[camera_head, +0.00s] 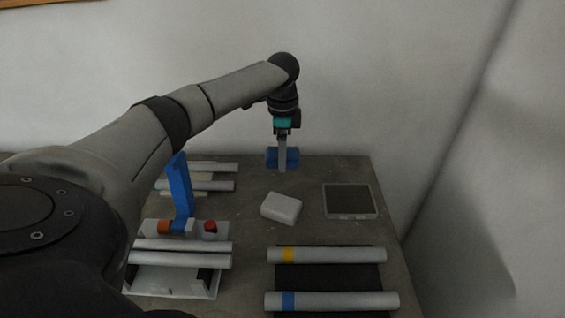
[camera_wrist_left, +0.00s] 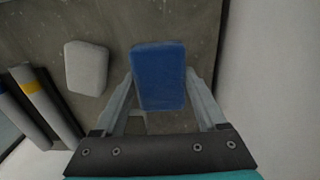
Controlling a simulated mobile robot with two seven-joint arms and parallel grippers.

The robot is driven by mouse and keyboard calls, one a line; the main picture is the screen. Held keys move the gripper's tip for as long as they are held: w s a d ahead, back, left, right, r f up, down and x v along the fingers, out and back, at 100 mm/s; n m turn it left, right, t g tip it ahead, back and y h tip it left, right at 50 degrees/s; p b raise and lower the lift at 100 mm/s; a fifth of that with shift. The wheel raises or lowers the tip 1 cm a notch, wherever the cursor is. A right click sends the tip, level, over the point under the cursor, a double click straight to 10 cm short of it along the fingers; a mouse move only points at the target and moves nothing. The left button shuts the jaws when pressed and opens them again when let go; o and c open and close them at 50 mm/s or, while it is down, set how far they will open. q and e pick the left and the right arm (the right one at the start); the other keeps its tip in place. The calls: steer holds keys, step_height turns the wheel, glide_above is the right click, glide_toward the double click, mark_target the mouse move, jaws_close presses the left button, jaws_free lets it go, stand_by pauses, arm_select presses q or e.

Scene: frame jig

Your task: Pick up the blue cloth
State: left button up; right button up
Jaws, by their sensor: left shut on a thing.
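The blue cloth (camera_head: 291,158) is a small blue block-like piece near the back edge of the table. My left gripper (camera_head: 282,168) reaches down over it from above, with the fingers in front of part of it. In the left wrist view, the blue cloth (camera_wrist_left: 159,76) sits between the two fingers of my left gripper (camera_wrist_left: 160,84), which is shut on it. I cannot tell whether the cloth is touching the table or a little above it. My right gripper is not in view.
A white block (camera_head: 281,208) lies in front of the cloth. A dark-topped square tray (camera_head: 350,199) stands to the right. Tubes with yellow (camera_head: 326,255) and blue (camera_head: 331,301) bands lie on a black mat.

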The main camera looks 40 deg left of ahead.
arm_select(q)
step_height(320, 180, up, 15)
steer(key=p, duration=0.2)
